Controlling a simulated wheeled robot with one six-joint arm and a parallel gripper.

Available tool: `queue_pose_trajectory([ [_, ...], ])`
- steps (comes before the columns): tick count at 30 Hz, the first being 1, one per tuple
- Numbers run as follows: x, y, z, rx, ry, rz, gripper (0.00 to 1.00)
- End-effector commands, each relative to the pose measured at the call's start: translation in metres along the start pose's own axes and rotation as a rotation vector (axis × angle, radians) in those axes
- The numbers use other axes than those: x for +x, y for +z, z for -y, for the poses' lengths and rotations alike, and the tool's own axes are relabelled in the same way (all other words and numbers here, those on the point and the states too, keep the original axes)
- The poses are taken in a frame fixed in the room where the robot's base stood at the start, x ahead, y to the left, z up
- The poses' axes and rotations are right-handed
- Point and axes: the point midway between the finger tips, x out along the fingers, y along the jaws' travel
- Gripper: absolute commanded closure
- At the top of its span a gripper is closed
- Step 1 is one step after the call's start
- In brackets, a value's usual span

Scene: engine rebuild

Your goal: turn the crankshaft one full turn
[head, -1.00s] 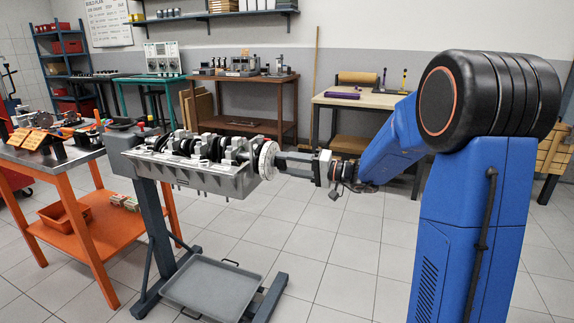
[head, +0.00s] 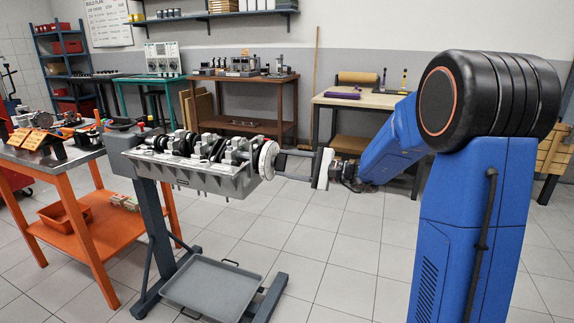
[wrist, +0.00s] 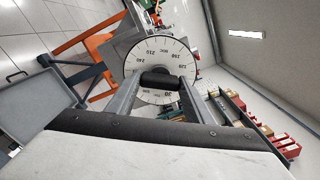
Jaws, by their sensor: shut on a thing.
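The crankshaft (head: 205,147) lies along the top of a grey engine block (head: 190,180), its throws and journals showing. A white degree wheel (head: 267,160) is at its right end; its printed numbers show in the wrist view (wrist: 150,56). My gripper (head: 283,163) reaches the wheel from the right. In the wrist view its two grey fingers (wrist: 158,84) are closed on a dark rounded piece (wrist: 160,79) in front of the wheel's middle, at the crankshaft's end. How that piece joins the shaft is hidden. My wrist's pale plate fills the bottom of the wrist view.
The block is on a grey stand with a drip tray (head: 213,287) low on its base. An orange workbench (head: 65,170) with parts stands at left. Brown and pale benches (head: 365,101) are along the back wall. The tiled floor in front of my arm is clear.

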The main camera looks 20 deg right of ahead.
Motion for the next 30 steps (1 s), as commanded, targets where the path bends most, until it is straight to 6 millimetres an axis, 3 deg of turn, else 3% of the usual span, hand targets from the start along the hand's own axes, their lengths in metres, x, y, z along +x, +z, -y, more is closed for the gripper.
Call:
queue_pose_trajectory([
  [30, -0.0008, -0.0014, -0.0016, 0.967, 0.0, -0.004, 0.75],
])
